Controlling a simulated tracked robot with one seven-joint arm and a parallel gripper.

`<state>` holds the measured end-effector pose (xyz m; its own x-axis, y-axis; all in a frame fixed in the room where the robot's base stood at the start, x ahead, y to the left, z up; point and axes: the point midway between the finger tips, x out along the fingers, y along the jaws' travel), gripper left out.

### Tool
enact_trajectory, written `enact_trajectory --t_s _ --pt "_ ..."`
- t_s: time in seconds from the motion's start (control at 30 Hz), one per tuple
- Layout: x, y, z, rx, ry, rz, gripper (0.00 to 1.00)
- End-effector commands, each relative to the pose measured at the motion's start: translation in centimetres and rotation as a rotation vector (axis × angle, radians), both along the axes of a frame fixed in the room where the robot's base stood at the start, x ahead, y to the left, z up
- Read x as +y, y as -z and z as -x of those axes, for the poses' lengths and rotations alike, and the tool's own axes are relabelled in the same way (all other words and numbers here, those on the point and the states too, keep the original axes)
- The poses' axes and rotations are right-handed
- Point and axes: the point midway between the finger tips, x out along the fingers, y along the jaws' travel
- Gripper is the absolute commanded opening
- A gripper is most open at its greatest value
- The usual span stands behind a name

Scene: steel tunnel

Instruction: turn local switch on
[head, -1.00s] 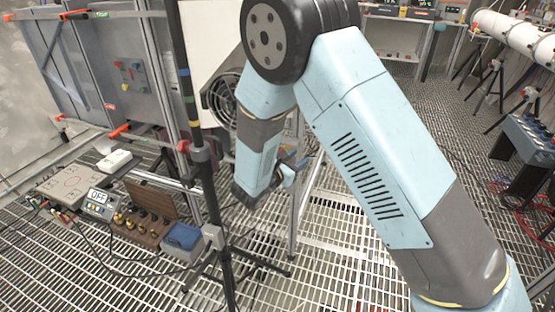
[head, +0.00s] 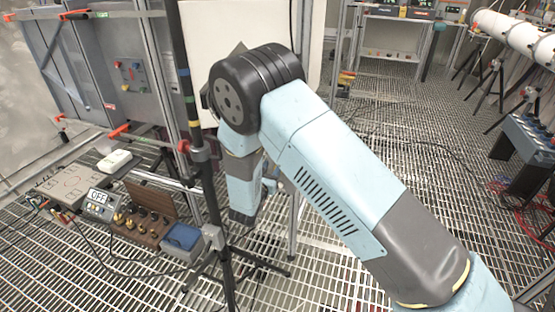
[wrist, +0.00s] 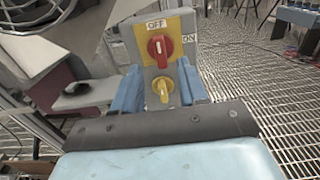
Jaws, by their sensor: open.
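The local switch (wrist: 165,45) shows in the wrist view as a grey box with a yellow plate, a red rotary knob and labels OFF above and ON at the right. The red knob's white mark points up toward OFF. A smaller yellow knob (wrist: 163,90) sits below the plate. My gripper (wrist: 160,87) is open, its blue fingers to the left and right of the yellow knob and below the red knob. I cannot tell how far the tips are from the box. In the head view my arm hides most of the gripper, and I cannot make out the switch.
A black stand (head: 208,190) with tripod legs rises close left of my arm. A grey cabinet (head: 130,75) stands behind it. A brown terminal box (head: 146,215) and a blue-lidded box (head: 182,240) sit at lower left.

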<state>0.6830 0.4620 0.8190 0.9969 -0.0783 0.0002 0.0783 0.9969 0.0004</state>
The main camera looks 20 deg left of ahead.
Motion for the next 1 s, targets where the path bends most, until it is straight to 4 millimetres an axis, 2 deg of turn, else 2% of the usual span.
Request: enact_trajectory --t_s 0.2,0.4,0.57,0.83,1.0 --pt "-0.4 0.0 -3.7 0.001 0.002 0.001 0.43" --pt "-0.5 0.0 -5.8 0.0 0.001 0.0 0.43" --pt "-0.5 0.0 -6.5 0.001 0.0 0.0 0.43" --pt "-0.5 0.0 -6.5 0.001 0.0 0.001 0.43" --pt "-0.5 0.0 -6.5 0.001 0.0 0.001 0.26"
